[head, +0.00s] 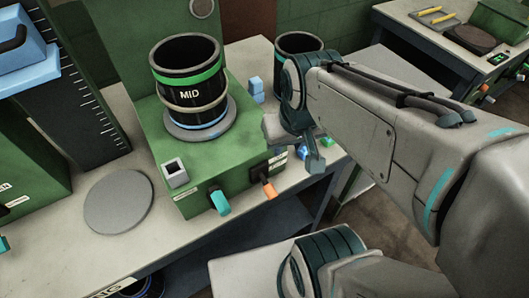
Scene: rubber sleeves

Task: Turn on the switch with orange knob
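An orange knob (268,189) sticks out low on the front face of a green machine (188,158), toward its right corner. It looks unobstructed, with a small dark part behind it. A teal knob (219,201) is on the same face to its left. My gripper (298,147) is up and to the right of the orange knob, beside the machine's right corner, and appears apart from the knob. Its far side is hidden by my own arm, and I cannot tell how far apart its fingers are.
A black cylinder marked MID (190,95) stands on the machine. A second dark cylinder (298,43) is behind my arm. Small blue and green pieces lie near my gripper. A grey disc (118,201) lies on the bench at left. The floor in front of the bench is partly open.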

